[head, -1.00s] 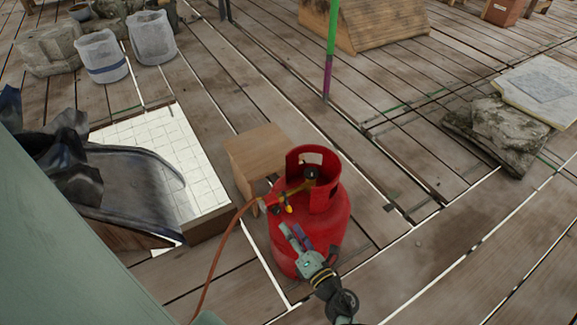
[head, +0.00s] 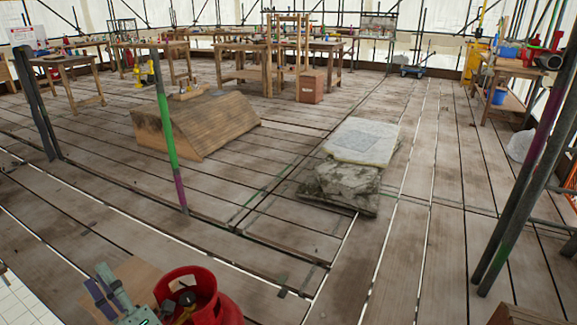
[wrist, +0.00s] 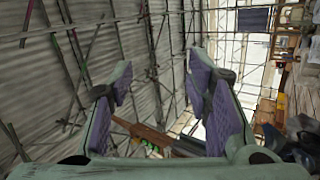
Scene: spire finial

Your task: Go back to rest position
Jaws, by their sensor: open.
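My gripper (head: 106,287) shows at the bottom left of the head view, above and beside the red gas cylinder (head: 205,308). In the wrist view my gripper (wrist: 165,95) has its two purple-padded fingers spread wide apart, with nothing held between them. The wrist view looks out at scaffold poles and pale sheeting, turned on its side. Most of my arm is out of the head view, and the lower part of the cylinder is cut off by the frame.
A wooden ridge-shaped block (head: 200,125) and stone slabs (head: 360,142) lie on the plank floor. A green and purple pole (head: 166,130) stands left, and dark poles (head: 520,200) stand right. Workbenches (head: 230,60) line the back. Open planks lie between.

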